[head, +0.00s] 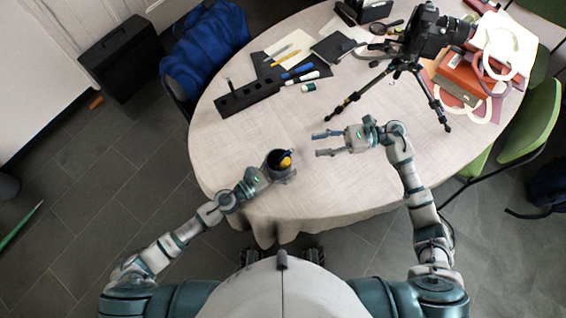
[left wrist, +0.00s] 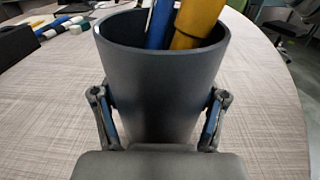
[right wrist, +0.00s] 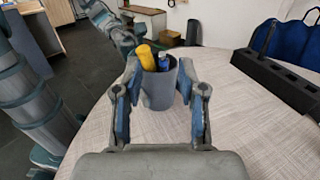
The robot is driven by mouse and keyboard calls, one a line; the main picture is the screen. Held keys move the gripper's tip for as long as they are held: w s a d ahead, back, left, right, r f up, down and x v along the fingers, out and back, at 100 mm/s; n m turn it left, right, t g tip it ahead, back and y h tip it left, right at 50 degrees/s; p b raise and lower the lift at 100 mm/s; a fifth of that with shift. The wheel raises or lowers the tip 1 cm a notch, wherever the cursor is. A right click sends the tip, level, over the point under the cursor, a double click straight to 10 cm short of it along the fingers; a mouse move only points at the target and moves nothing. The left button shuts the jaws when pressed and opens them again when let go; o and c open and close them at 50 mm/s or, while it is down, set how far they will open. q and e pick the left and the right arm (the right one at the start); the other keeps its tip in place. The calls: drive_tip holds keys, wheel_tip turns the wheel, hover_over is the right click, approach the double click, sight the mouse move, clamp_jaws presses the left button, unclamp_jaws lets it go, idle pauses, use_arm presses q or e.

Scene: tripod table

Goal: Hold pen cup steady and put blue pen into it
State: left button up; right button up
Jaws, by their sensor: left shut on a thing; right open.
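The dark grey pen cup (head: 287,177) stands upright near the table's front edge. My left gripper (head: 266,173) is shut on it, a finger on either side of its wall in the left wrist view (left wrist: 160,85). A blue pen (left wrist: 159,24) and a thicker yellow item (left wrist: 197,22) stand inside the cup; both also show in the right wrist view, the blue pen (right wrist: 164,62) beside the yellow item (right wrist: 146,56). Their lower ends are hidden. My right gripper (head: 320,144) is open and empty, right of the cup, fingers pointing towards it but apart from it.
A black slotted block (head: 248,96), markers (head: 297,71) and a sheet with pencils (head: 284,54) lie behind the cup. A tripod with a camera (head: 425,35) stands at the right, a leg near my right arm.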

drive_tip(key=shift+w+d, duration=0.1)
drive_tip(key=shift+d, duration=0.6)
use_arm(q)
drive_tip(key=shift+a, duration=0.1)
drive_tip(key=o, duration=1.3)
